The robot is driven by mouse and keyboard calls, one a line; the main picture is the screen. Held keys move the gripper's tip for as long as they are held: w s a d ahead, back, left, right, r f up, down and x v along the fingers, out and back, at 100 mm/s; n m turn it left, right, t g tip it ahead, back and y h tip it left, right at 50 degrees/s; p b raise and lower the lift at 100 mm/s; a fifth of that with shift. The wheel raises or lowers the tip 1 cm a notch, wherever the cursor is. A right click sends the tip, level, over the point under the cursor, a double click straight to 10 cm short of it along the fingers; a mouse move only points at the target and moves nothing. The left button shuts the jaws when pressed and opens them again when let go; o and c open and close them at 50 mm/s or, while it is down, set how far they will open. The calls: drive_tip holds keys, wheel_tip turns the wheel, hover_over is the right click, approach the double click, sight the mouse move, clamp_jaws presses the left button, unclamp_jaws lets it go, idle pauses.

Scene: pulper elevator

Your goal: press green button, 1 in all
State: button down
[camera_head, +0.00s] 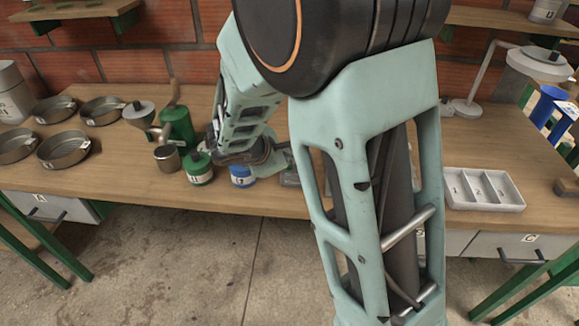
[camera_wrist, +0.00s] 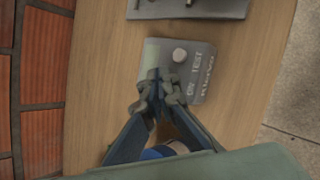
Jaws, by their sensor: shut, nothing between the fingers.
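In the wrist view a small grey box (camera_wrist: 203,64) marked "ON" and "TEST" lies on the wooden table. A pale round knob (camera_wrist: 180,56) stands out beside "TEST". No green button shows clearly; the fingertips cover the part of the box beside "ON". My gripper (camera_wrist: 161,86) is shut and empty, its fingertips over the near part of the box. I cannot tell whether they touch it. In the head view my gripper (camera_head: 284,158) is low over the table, and the box (camera_head: 290,178) is mostly hidden behind my arm.
A blue jar (camera_head: 242,177) is close under my gripper, with a green jar (camera_head: 199,170) and metal cup (camera_head: 167,158) to its left. Metal pans (camera_head: 63,149) lie farther left. A white divided tray (camera_head: 483,189) is on the right. A brick wall (camera_wrist: 41,90) borders the table.

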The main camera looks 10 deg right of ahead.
drive_tip(key=shift+f+b, duration=0.45)
drive_tip(key=shift+b, duration=0.1)
idle(0.5)
drive_tip(key=shift+r, duration=0.1)
drive_tip(key=shift+r+p, duration=0.65)
drive_tip(key=shift+r, duration=0.15)
wheel_tip(320, 180, up, 5)
drive_tip(key=p, duration=0.4)
idle(0.9)
